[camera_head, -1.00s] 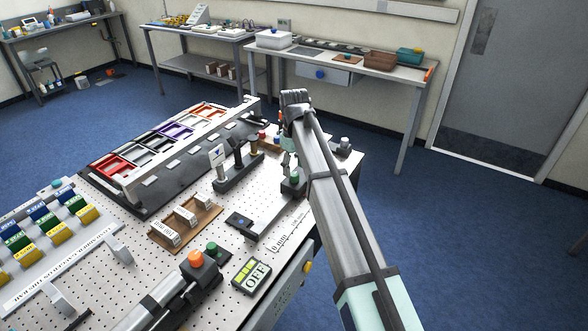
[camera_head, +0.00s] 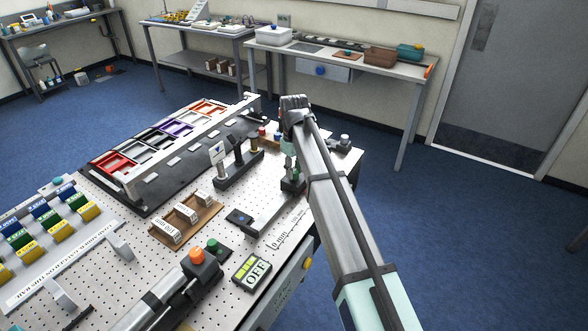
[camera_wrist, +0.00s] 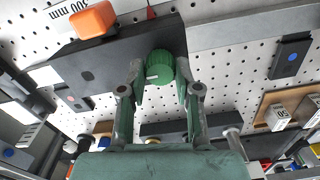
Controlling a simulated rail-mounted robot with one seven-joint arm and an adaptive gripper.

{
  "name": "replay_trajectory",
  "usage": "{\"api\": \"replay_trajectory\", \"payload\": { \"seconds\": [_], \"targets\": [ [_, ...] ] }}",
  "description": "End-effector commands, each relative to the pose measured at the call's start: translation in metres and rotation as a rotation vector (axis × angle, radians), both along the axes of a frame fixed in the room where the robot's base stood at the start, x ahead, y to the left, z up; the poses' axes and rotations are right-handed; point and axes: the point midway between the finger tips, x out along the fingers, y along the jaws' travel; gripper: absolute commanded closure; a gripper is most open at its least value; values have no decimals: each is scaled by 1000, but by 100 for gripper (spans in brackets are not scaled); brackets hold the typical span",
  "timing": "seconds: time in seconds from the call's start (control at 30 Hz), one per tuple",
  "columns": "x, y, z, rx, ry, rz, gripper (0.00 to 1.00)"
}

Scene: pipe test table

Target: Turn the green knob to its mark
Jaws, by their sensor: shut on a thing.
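In the head view my gripper (camera_head: 290,172) is at the right part of the pegboard table, and my arm hides most of the knob there. I cannot make out the target mark clearly.
An orange block (camera_wrist: 92,18) stands close to the knob's plate, by a "300 mm" label. A slider with a blue button (camera_head: 240,217), a tray of white labelled blocks (camera_head: 186,220) and an "OFF" display (camera_head: 252,271) are on the table. Posts on a black base (camera_head: 238,168) stand left of my gripper.

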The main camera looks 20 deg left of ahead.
Motion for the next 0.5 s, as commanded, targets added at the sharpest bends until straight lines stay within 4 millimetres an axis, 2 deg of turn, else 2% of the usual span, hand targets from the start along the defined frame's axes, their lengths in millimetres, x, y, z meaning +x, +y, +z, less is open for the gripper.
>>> {"api": "replay_trajectory", "payload": {
  "seconds": [0.27,0.5],
  "targets": [
    [0,0,-1,0,1,-77,100],
    [0,0,-1,-1,0,-247,100]
  ]
}}
